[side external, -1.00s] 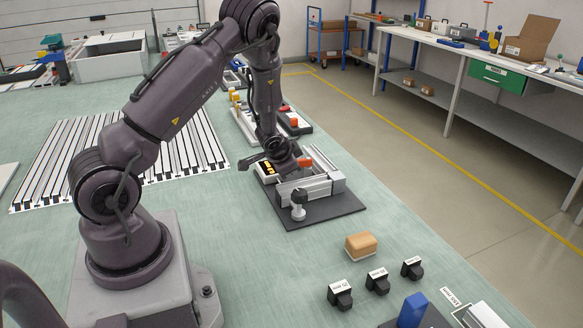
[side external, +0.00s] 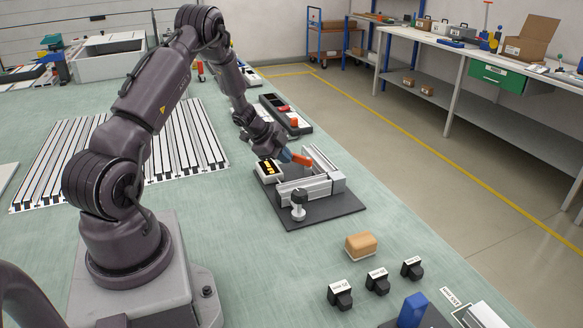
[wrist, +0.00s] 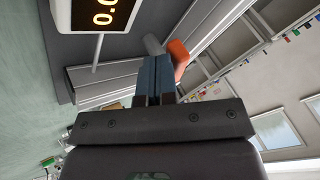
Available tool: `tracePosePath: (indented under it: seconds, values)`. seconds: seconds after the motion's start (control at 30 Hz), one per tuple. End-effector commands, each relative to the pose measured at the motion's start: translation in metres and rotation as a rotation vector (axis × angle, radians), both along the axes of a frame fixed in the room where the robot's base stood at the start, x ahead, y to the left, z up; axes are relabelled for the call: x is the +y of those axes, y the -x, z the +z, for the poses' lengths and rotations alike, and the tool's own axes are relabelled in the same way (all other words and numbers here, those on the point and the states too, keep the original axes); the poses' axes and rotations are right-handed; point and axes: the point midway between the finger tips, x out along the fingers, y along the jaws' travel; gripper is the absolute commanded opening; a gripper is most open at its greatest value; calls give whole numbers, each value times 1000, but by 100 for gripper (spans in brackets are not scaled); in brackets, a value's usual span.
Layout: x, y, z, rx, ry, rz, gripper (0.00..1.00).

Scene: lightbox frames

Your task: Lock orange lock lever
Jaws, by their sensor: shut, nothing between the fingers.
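The orange lock lever (side external: 302,159) sits on the aluminium fixture (side external: 318,187) on a dark base plate. In the side view it lies tilted, sloping down to the right. My gripper (side external: 287,156) is just left of the lever, at its upper end. In the wrist view the blue-grey fingers (wrist: 156,62) are shut together with nothing between them. The orange lever (wrist: 179,57) shows just right of the fingertips, touching or very near them; I cannot tell which. The lever's pivot is partly hidden behind the fingers.
A digital display box (side external: 268,171) stands at the left of the fixture; it also shows in the wrist view (wrist: 100,15). A dark-topped knob (side external: 298,204) stands at the front. A tan block (side external: 361,245) and several black parts lie nearer on the green table (side external: 250,270).

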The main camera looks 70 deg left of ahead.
Motion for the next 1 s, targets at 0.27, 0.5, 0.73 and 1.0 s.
tracePosePath:
  seconds: [0.27,0.5,0.73,1.0]
  values:
    - [12,-11,-1,2,-2,-243,0]
    - [18,-18,-1,2,-1,-364,0]
    - [21,-22,0,0,0,-358,0]
    - [23,-24,0,0,-3,-355,0]
